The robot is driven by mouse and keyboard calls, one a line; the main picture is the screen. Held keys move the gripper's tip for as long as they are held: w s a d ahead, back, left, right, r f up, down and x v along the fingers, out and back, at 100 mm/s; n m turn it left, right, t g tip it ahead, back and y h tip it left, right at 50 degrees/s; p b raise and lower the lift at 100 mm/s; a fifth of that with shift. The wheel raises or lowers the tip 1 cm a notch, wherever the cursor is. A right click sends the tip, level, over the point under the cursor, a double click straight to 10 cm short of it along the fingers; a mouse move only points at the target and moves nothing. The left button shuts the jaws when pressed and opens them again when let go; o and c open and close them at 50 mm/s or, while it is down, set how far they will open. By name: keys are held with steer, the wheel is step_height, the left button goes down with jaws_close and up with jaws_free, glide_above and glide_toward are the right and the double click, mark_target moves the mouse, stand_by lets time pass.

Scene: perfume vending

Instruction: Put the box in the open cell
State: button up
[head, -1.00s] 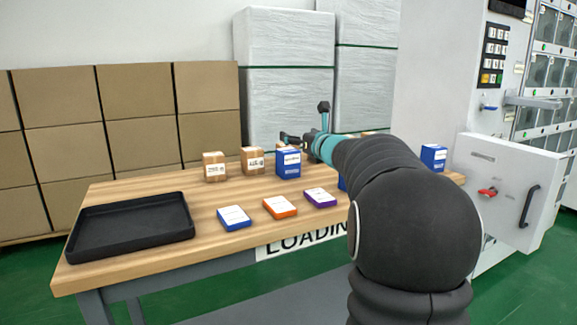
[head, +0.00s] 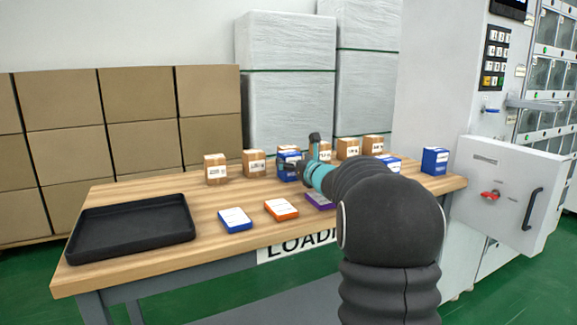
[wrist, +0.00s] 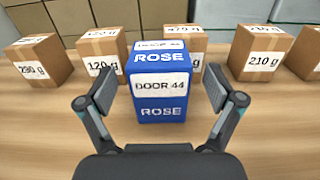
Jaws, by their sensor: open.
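A blue box (wrist: 161,83) labelled ROSE and DOOR 44 stands upright on the table between the fingers of my gripper (wrist: 160,92) in the wrist view. My gripper is open, one finger to each side of the box, with gaps showing on both sides. The cell cabinet (head: 547,75) is at the far right, with several windowed cells. I cannot tell which cell is open.
Brown boxes with weight labels (head: 216,170) stand either side of the blue box. Flat blue (head: 234,220), orange (head: 281,209) and purple (head: 318,200) packs lie in front. A black tray (head: 130,258) is at left. A white panel with handle (head: 505,205) juts out at right.

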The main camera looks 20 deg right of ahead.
steer(key=shift+w, duration=1.5)
steer(key=c, duration=1.5)
